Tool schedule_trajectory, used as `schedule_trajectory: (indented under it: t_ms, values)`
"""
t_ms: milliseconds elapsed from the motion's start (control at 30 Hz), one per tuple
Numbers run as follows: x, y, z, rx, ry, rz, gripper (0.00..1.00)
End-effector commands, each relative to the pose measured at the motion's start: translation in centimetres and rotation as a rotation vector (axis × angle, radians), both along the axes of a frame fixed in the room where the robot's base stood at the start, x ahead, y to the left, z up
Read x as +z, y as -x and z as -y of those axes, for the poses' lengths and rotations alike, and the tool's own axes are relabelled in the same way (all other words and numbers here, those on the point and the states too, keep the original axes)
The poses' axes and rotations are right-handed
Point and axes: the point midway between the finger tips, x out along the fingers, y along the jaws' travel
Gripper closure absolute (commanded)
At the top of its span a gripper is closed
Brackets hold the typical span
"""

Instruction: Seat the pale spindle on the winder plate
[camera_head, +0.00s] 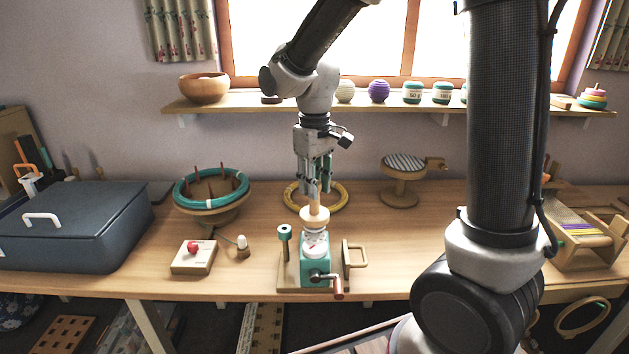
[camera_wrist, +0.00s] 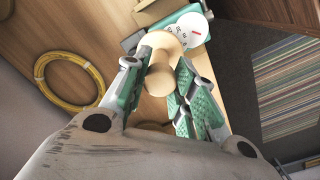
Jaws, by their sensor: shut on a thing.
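The pale wooden spindle (camera_head: 314,216), with a round flange and a thin upper stem, is upright over the teal winder (camera_head: 322,268). My gripper (camera_head: 314,192) is shut on the spindle's stem from above. In the wrist view the spindle (camera_wrist: 158,72) sits between the two green-padded fingers of my gripper (camera_wrist: 160,82).
A yellow hoop (camera_head: 335,203) lies behind the winder. A teal-rimmed basket (camera_head: 208,203) and a red-button box (camera_head: 194,257) stand to the left. A round striped stand (camera_head: 402,167) is at the back right. Table between winder and stand is clear.

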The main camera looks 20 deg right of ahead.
Motion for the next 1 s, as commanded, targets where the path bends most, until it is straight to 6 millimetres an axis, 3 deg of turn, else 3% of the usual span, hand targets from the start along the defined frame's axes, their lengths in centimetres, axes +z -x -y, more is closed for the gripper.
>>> schedule_trajectory:
  t_ms: [567,600,700,1000]
  values:
    - [-1.2,0.0,0.0,0.0,0.0,0.0,1.0]
    - [-1.2,0.0,0.0,0.0,0.0,0.001,0.68]
    - [-1.2,0.0,0.0,0.0,0.0,0.001,0.5]
    - [-1.2,0.0,0.0,0.0,0.0,0.001,0.48]
